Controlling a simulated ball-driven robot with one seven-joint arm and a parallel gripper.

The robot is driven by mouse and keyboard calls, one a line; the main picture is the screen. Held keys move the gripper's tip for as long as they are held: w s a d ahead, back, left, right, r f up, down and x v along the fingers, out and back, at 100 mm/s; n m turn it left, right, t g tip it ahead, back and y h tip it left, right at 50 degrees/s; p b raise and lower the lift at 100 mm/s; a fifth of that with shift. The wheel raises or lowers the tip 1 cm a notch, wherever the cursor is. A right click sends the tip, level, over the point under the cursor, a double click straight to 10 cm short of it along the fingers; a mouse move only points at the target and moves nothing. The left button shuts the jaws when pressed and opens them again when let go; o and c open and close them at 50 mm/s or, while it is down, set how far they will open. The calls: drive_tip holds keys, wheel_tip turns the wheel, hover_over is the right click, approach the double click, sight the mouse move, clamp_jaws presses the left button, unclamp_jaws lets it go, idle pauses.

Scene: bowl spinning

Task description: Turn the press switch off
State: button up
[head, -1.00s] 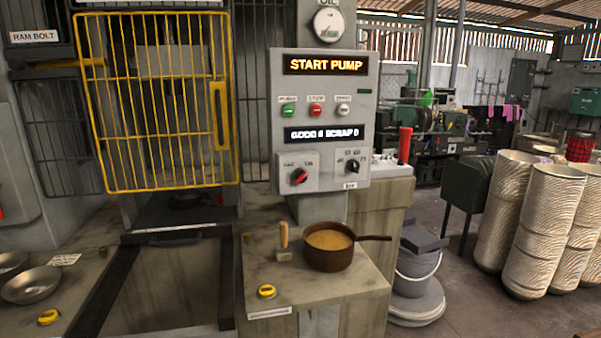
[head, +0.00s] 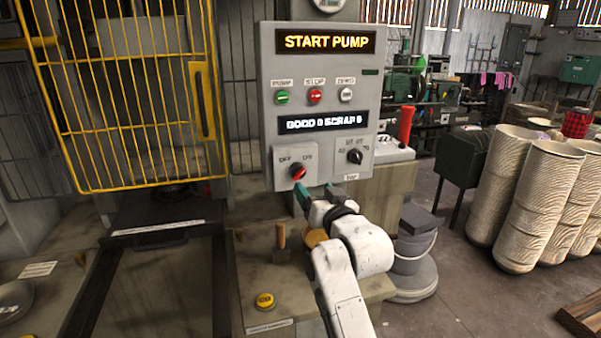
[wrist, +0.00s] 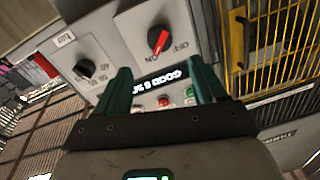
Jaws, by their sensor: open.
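The press switch (head: 297,172) is a red rotary knob on a light plate marked OFF and ON, low on the left of the grey control panel (head: 268,110). Its red pointer leans toward ON. In the wrist view the knob (wrist: 158,41) is upside down, ahead of the fingers. My gripper (head: 318,193) has green fingers and is open and empty. It is just below and right of the knob in the head view, apparently not touching it. In the wrist view the open gap (wrist: 160,75) faces the panel, with the knob beyond it.
A black dial (head: 355,156) is right of the knob. Green, red and white buttons (head: 315,96) sit above, under a START PUMP display (head: 325,41). A yellow cage door (head: 120,90) stands left.

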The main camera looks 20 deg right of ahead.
sight(301, 175)
drive_tip(key=shift+w+a+p, duration=0.2)
drive_tip(key=shift+w+p, duration=0.15)
drive_tip(key=shift+w, duration=2.05)
drive_tip(key=shift+w+a+p, duration=0.15)
drive_tip(key=shift+w+p, duration=0.15)
drive_tip(key=shift+w, duration=2.05)
drive_tip(key=shift+f, duration=0.1)
drive_tip(key=c, duration=1.1)
